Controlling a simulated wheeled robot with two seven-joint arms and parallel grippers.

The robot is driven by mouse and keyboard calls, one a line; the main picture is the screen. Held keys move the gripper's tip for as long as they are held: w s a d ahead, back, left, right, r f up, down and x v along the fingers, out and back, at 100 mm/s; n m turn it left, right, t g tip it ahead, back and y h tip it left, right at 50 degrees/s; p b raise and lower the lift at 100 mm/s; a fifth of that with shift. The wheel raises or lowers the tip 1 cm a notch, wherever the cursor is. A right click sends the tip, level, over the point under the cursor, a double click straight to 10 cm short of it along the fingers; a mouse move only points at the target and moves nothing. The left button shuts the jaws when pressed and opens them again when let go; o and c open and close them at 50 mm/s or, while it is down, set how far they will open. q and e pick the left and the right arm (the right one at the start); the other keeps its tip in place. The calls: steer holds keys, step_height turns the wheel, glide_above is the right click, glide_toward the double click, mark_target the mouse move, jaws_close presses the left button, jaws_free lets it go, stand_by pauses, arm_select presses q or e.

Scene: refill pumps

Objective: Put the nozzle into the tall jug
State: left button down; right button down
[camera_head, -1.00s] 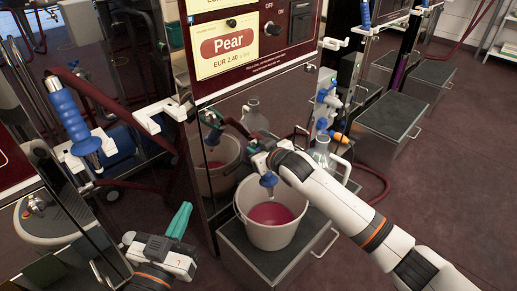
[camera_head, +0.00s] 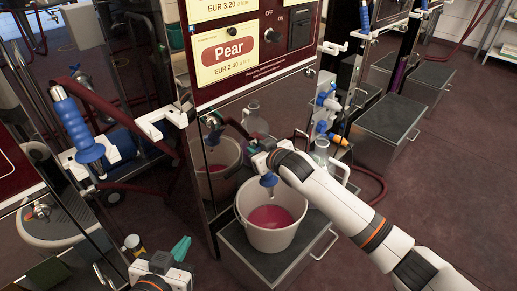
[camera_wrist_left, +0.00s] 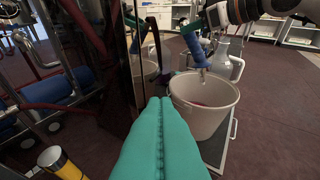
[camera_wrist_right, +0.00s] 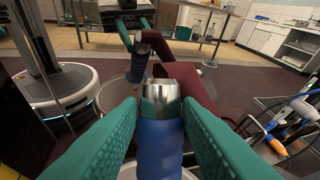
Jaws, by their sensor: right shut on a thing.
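My right gripper (camera_head: 262,160) is shut on the blue nozzle (camera_head: 269,181) with a metal collar, which also fills the lower middle of the right wrist view (camera_wrist_right: 160,135). The nozzle hangs tip-down over the white bucket (camera_head: 246,237), which holds pink liquid. The tall jug (camera_head: 321,151), clear or grey with a handle, stands behind and to the right of the bucket, partly hidden by my right arm. It also shows behind the bucket in the left wrist view (camera_wrist_left: 220,58). My left gripper (camera_head: 181,247), with teal fingers pressed together, is empty at the lower left.
The bucket stands on a dark-topped metal box (camera_head: 238,250) in front of the Pear pump. Another blue-handled nozzle (camera_head: 80,130) hangs on the pump at left. Another box (camera_head: 390,116) stands at right, with open floor beyond.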

steer(key=shift+r+p, duration=0.4)
steer(key=shift+r, duration=0.1)
steer(key=shift+r+p, duration=0.8)
arm_select(q)
steer(key=s+a+f+g+y, duration=0.2)
steer(key=s+a+f+g, duration=0.2)
steer(key=s+f+g, duration=0.3)
steer(key=shift+s+a+f+n+g+p, duration=0.25)
steer(key=shift+s+g, duration=0.65)
steer(key=shift+s, duration=1.3)
arm_select(e)
steer(key=shift+r, duration=0.35)
arm_select(q)
steer(key=shift+d, duration=0.1)
